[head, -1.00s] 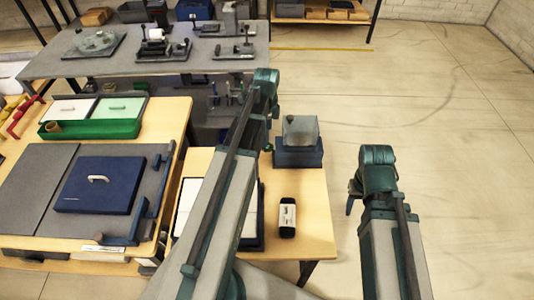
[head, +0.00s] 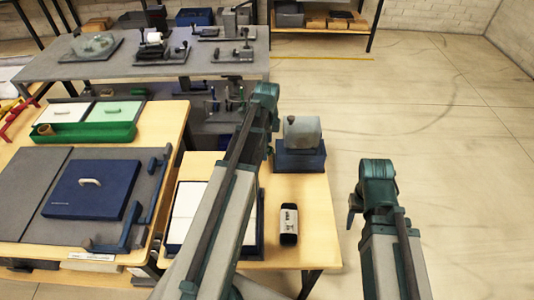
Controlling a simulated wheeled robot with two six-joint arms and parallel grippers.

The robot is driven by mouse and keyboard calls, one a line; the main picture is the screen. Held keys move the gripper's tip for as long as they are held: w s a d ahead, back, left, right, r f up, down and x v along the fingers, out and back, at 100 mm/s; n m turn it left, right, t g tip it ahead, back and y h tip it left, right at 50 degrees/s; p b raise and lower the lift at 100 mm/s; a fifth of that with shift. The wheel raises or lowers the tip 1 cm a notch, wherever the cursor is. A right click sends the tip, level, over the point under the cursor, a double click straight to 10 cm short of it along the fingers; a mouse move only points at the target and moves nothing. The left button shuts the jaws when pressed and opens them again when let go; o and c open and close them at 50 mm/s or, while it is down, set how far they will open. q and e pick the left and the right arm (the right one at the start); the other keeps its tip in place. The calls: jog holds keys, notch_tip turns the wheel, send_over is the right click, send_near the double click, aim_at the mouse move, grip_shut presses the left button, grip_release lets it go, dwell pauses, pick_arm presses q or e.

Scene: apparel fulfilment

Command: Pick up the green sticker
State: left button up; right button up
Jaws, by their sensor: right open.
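A flat pale green piece with a small handle (head: 117,112) lies at the back of the left wooden table, beside a matching white piece (head: 62,113) and behind a green tray (head: 85,132). It is the only pale green flat thing I see; I cannot tell whether it is the green sticker. My right gripper (head: 353,212) is open and empty, out over the floor at the right, far from it. My left arm reaches up through the middle of the view; its gripper (head: 268,148) is mostly hidden behind the arm, and its jaws cannot be made out.
A blue box lid (head: 92,190) lies on a grey mat on the left table. The small wooden table (head: 315,240) holds a black-and-white item (head: 289,222), a blue box with a grey top (head: 300,155) and white sheets (head: 184,222). Floor at right is clear.

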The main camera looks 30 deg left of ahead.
pick_arm(q)
jog(key=shift+f, duration=0.25)
dwell(0.4)
jog(key=c, duration=0.9)
